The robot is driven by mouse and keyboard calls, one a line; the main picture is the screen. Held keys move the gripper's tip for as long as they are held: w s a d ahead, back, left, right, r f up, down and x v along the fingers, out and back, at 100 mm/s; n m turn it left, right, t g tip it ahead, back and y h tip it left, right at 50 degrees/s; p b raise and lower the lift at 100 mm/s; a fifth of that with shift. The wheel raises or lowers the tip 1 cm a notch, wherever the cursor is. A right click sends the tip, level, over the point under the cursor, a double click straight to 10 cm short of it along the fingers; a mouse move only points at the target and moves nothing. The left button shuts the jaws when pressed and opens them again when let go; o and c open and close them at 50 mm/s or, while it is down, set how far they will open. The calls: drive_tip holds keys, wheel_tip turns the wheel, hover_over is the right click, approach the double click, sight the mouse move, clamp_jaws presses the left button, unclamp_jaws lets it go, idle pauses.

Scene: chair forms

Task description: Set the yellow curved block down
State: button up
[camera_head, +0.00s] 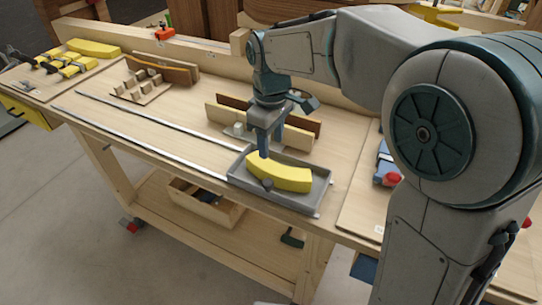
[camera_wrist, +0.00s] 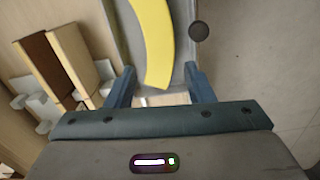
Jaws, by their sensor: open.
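The yellow curved block (camera_head: 279,174) lies in a shallow grey tray (camera_head: 240,178) near the front edge of the workbench. My gripper (camera_head: 264,148) is at the block's left rear end in the head view, pointing down. In the wrist view the block (camera_wrist: 153,35) runs between the open fingers of my gripper (camera_wrist: 160,82), with a gap on each side. The grey tray (camera_wrist: 128,45) shows under it. The far end of the block is cut off in the wrist view.
Upright wooden boards in a holder (camera_head: 290,135) stand just behind the tray. Metal rails (camera_head: 150,125) run along the bench top. Another yellow curved piece (camera_head: 95,48) and clamps lie at the far left. A blue and red tool (camera_head: 386,170) lies to the right.

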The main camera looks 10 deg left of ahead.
drive_tip(key=shift+r, duration=1.4)
drive_tip(key=s+d+f+m+t, duration=0.1)
drive_tip(key=s+d+f+m, duration=0.1)
drive_tip(key=s+d+m, duration=0.4)
drive_tip(key=s+d+f+m+t, duration=0.2)
drive_tip(key=s+d+m, duration=0.5)
drive_tip(key=d, duration=0.8)
drive_tip(key=shift+s+d+f, duration=0.15)
drive_tip(key=shift+s+f, duration=0.25)
drive_tip(key=shift+s, duration=0.75)
